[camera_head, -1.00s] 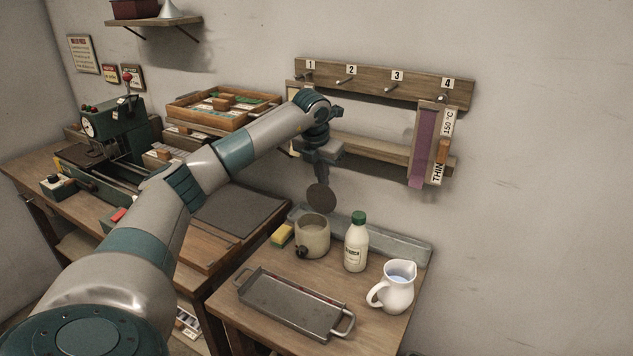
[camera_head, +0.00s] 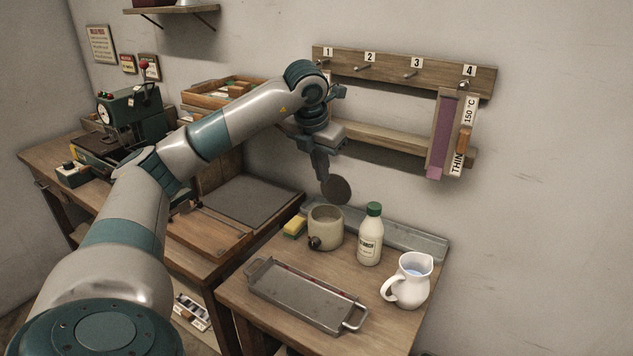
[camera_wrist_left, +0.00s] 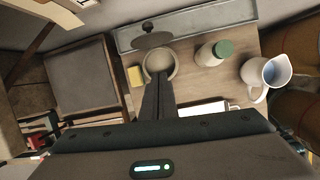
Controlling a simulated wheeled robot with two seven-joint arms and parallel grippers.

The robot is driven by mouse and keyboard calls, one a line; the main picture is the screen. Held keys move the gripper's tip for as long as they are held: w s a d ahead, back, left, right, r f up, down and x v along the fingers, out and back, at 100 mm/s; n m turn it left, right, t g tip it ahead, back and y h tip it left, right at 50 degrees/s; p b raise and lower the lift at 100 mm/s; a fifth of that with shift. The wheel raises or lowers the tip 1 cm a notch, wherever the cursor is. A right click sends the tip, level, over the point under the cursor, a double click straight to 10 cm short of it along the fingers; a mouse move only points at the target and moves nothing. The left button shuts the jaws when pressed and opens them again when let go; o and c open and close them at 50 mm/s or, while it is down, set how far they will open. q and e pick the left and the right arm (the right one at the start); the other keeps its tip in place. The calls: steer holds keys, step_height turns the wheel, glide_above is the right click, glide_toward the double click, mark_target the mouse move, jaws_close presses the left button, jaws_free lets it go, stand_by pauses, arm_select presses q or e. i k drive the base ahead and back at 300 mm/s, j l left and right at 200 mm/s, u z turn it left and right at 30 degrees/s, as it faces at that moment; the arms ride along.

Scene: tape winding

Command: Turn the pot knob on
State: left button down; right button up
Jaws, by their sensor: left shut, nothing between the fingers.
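The cream pot (camera_head: 325,229) stands on the small wooden table, with its dark knob (camera_head: 314,243) low on the side facing me. A dark round disc (camera_head: 335,191), which looks like a raised lid, shows above the pot's back rim. My left gripper (camera_head: 322,174) is shut and empty, pointing down above the pot and apart from the knob. In the left wrist view, the shut fingers (camera_wrist_left: 156,97) cover the near part of the pot (camera_wrist_left: 174,68), and the knob is hidden. My right gripper is not in view.
A yellow sponge (camera_head: 294,227) sits left of the pot. A green-capped bottle (camera_head: 369,240) and a white jug (camera_head: 410,282) stand to its right. A metal tray (camera_head: 259,267) lies in front. The wall rack (camera_head: 390,78) is behind.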

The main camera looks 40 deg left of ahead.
mark_target(315, 243)
steer(key=k+l, duration=0.2)
steer(key=k, duration=0.3)
steer(key=k+l, duration=0.15)
steer(key=k, duration=0.3)
